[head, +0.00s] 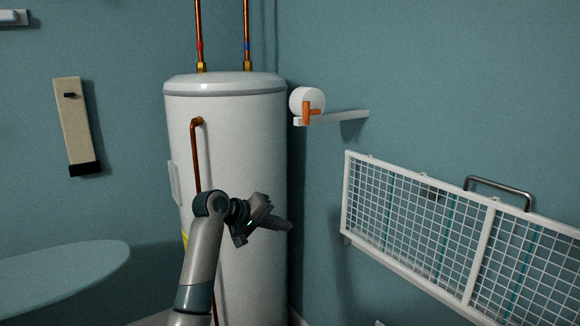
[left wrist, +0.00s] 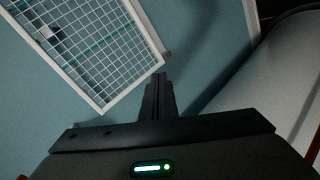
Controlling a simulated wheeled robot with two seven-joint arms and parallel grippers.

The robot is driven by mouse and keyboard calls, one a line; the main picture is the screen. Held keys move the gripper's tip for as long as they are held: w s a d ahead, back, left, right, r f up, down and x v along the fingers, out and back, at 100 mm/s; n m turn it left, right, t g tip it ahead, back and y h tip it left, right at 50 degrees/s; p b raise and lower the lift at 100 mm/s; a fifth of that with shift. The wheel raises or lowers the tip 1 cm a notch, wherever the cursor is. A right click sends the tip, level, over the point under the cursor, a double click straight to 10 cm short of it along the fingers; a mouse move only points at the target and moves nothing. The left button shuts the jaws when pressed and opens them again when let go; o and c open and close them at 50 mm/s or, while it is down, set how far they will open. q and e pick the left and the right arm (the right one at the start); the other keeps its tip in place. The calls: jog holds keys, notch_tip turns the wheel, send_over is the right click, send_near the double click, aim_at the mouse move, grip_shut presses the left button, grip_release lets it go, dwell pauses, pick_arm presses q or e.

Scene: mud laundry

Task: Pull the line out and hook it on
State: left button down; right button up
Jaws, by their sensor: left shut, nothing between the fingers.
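A round white reel (head: 301,97), which looks like the line's housing, is on the wall right of the water heater, with an orange T-shaped pull (head: 307,113) at its front. No drawn-out line shows. A beige board with a dark peg (head: 70,95) hangs on the left wall; I cannot tell whether the peg is the hook. My left gripper (head: 286,225) is in front of the heater, below and apart from the reel, pointing right. In the left wrist view its fingers (left wrist: 159,90) are together and empty. My right gripper is not in view.
The tall white water heater (head: 225,150) with copper pipes stands close behind my left arm. A white wire-mesh rack (head: 450,220) is on the right wall, and it also shows in the left wrist view (left wrist: 100,45). A pale rounded surface (head: 65,275) juts in at lower left.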

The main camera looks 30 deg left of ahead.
aim_at(311, 112)
pick_arm(q)
jog(key=s+a+r+n+t+h, duration=0.1)
jog(key=a+r, duration=0.4)
jog(key=r, duration=1)
jog(key=a+r+n+t+h, duration=0.2)
jog(key=a+r+t, duration=0.2)
jog(key=r, duration=1.1)
jog(key=shift+s+a+n+h, duration=0.3)
jog(key=shift+s+a+h, duration=0.1)
jog(key=shift+a, duration=0.05)
jog(key=shift+w, duration=0.1)
jog(key=p+x, duration=0.4)
jog(key=x, duration=0.5)
jog(key=shift+w+d+r+p, duration=0.15)
jog(key=shift+r+p, duration=0.05)
jog(key=shift+p, duration=0.2)
jog(key=shift+w+d+p, duration=0.2)
jog(key=shift+d+p, duration=0.35)
jog(key=shift+d, duration=0.2)
jog(key=d, duration=0.1)
jog(key=d+p, duration=0.1)
jog(key=shift+s+d+f, duration=0.15)
jog(key=shift+s+d, duration=0.2)
